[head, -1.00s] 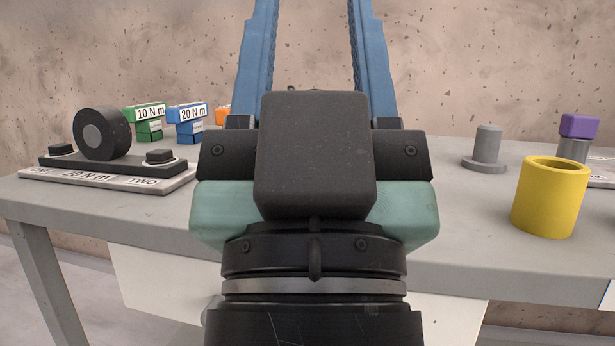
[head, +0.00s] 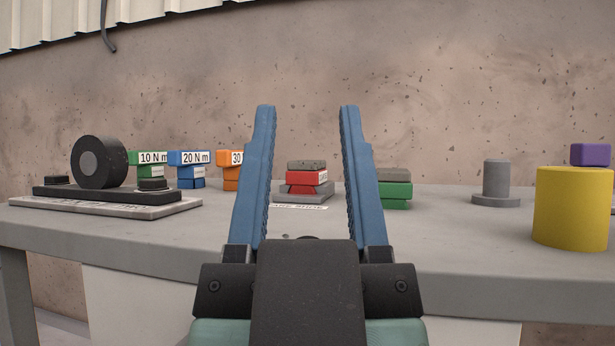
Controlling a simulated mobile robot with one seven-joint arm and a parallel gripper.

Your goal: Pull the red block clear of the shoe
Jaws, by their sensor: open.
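The red block (head: 306,178) stands at the back of the slab, seen between my two blue fingers. A dark grey piece (head: 306,165) lies on top of it. A grey base (head: 302,193), which may be the shoe, is under it, with a white label (head: 300,207) in front whose text is partly cut off. My gripper (head: 307,112) is open and empty, its fingers pointing away from me on either side of the red block in the picture. It looks nearer to me than the block, and I see no contact.
A green block with a grey top (head: 394,190) stands close right of the red one. An orange block (head: 231,172), blue block (head: 188,168) and green 10 N m block (head: 146,165) stand left. A black wheel fixture (head: 99,162) is far left. A grey peg (head: 496,182), yellow cylinder (head: 572,208) and purple block (head: 590,154) are right.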

